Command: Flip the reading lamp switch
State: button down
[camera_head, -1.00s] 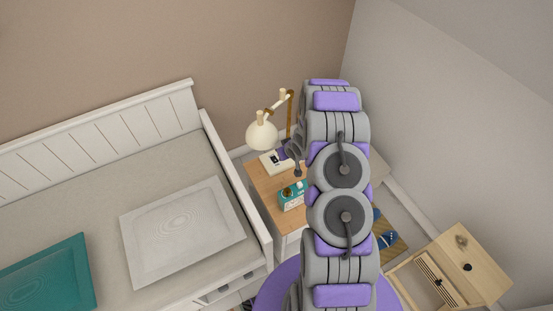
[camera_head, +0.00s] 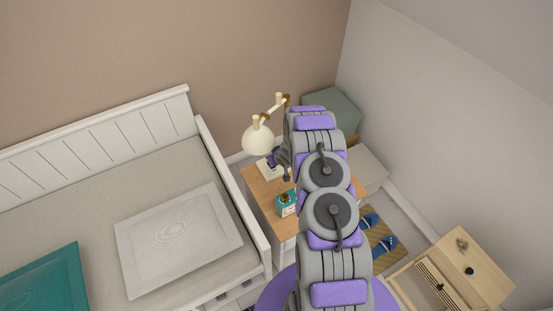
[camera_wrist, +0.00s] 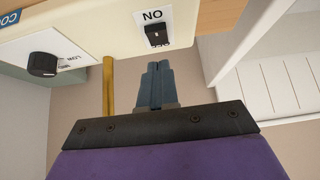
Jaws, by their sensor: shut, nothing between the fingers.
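The reading lamp (camera_head: 258,140) has a cream shade, a jointed brass arm and a cream base (camera_head: 268,172) on the bedside table. In the wrist view, the base (camera_wrist: 105,28) carries a small black rocker switch (camera_wrist: 156,36) on a white plate whose lettering appears upside down. A black knob (camera_wrist: 43,64) sits on another plate to its left. My gripper (camera_wrist: 158,66) is shut and empty, its blue-grey fingertips just below the switch in the picture. I cannot tell whether they touch it. In the head view, my gripper (camera_head: 272,160) is small at the base, partly hidden by my arm.
A teal box (camera_head: 286,204) stands near the front of the wooden bedside table (camera_head: 275,222). A bed with a white frame (camera_head: 230,185) is at left. A grey-green box (camera_head: 335,108) is behind my arm. Blue slippers (camera_head: 385,247) and a wooden cabinet (camera_head: 475,265) are at right.

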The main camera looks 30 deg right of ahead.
aim_at(275, 170)
jog(key=f, duration=0.3)
jog(key=shift+s+f+b, duration=0.2)
jog(key=shift+s+b, duration=0.1)
jog(key=shift+s, duration=0.05)
jog(key=shift+s+f, duration=0.15)
jog(key=shift+f, duration=0.15)
jog(key=shift+r+p, duration=0.15)
jog(key=shift+p, duration=0.15)
jog(key=shift+r+p, duration=0.3)
jog(key=shift+r, duration=0.35)
